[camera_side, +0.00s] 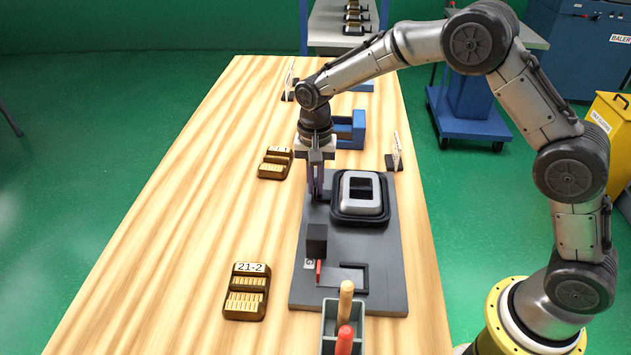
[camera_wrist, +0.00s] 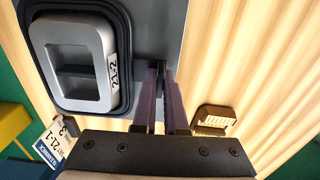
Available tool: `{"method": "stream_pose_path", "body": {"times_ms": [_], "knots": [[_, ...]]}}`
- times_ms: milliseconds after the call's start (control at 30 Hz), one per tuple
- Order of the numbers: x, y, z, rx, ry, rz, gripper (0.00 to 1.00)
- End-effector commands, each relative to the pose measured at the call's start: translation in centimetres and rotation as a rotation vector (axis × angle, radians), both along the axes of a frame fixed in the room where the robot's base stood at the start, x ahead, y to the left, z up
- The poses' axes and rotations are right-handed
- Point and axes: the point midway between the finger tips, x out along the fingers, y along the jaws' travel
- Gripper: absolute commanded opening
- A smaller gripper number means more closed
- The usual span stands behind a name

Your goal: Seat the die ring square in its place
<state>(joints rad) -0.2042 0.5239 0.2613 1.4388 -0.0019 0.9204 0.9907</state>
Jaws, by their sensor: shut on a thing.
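The die ring (camera_side: 361,206) is a silver rounded-square ring with an open middle. It lies within a black rounded frame (camera_side: 340,217) on the far part of the grey plate (camera_side: 383,240). In the wrist view the ring (camera_wrist: 96,92) carries a "21-2" label, and the black frame (camera_wrist: 122,40) surrounds it. I cannot tell whether it lies fully flat. My gripper (camera_side: 317,192) points down at the plate's far left edge, beside the frame and apart from the ring. In the wrist view its fingers (camera_wrist: 162,72) are close together on something small; the fingers hide what it is.
A dark block (camera_side: 317,238) with a red part stands on the near plate. A grey holder (camera_side: 343,322) with wooden and red handles is in front. Brown racks (camera_side: 246,292) and (camera_side: 275,163) lie left. A blue holder (camera_side: 352,130) is behind. The table's left side is clear.

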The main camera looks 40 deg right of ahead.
Motion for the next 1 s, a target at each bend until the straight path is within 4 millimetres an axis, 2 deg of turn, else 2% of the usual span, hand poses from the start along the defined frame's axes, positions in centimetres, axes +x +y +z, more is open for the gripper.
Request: {"method": "stream_pose_path", "body": {"times_ms": [833, 867, 933, 1000], "knots": [[0.05, 0.01, -0.21, 0.0, -0.003, 0.0, 0.0], [0.05, 0.01, -0.21, 0.0, -0.003, 0.0, 0.11], [0.05, 0.01, -0.21, 0.001, -0.002, 0.0, 0.24], [0.03, 0.01, -0.23, 0.001, -0.002, 0.0, 0.25]]}}
